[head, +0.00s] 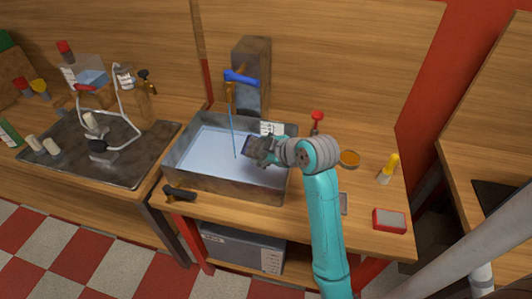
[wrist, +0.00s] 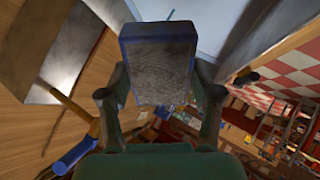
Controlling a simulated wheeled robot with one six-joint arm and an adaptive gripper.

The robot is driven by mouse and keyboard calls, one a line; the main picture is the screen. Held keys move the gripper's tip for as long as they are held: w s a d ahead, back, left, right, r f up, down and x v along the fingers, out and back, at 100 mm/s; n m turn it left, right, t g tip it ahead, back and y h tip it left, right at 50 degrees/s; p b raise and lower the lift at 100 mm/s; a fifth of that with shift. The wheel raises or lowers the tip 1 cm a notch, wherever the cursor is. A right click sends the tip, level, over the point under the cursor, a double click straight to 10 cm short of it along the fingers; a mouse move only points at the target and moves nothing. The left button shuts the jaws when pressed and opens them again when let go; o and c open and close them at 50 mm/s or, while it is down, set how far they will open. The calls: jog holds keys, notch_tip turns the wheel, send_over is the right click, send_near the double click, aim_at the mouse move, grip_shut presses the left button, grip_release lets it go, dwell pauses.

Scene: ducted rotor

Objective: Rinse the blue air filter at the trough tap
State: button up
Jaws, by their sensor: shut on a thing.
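The blue air filter (wrist: 158,70) is a blue-edged block with a grey mesh face. My gripper (wrist: 158,95) is shut on it, one finger at each side. In the head view my gripper (head: 260,150) holds the filter (head: 247,146) over the right part of the metal trough (head: 183,176), which has pale blue water in it. The brass tap (head: 230,93) with a blue lever (head: 241,78) stands behind the trough. A thin blue stream (head: 233,132) falls from it, just left of the filter; whether they touch I cannot tell.
A red-topped item (head: 317,120), an amber dish (head: 349,158), a yellow-topped bottle (head: 388,170) and a red-and-grey block (head: 389,220) stand right of the trough. A black-handled tool (head: 180,194) lies at the front left. A dark tray (head: 135,165) with several items is further left.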

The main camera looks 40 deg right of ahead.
jog(key=w+d+f, duration=0.1)
jog(key=w+f, duration=0.1)
jog(key=w, duration=0.8)
jog(key=shift+w+d, duration=0.35)
jog(key=shift+w, duration=0.05)
jog(key=shift+f, duration=0.1)
jog(key=shift+d, duration=0.15)
dwell(0.5)
jog(key=shift+s+d, duration=0.1)
jog(key=shift+d, duration=0.35)
jog(key=shift+a, duration=0.2)
jog(key=shift+a, duration=0.4)
jog(key=shift+d, duration=0.25)
jog(key=shift+d, duration=0.35)
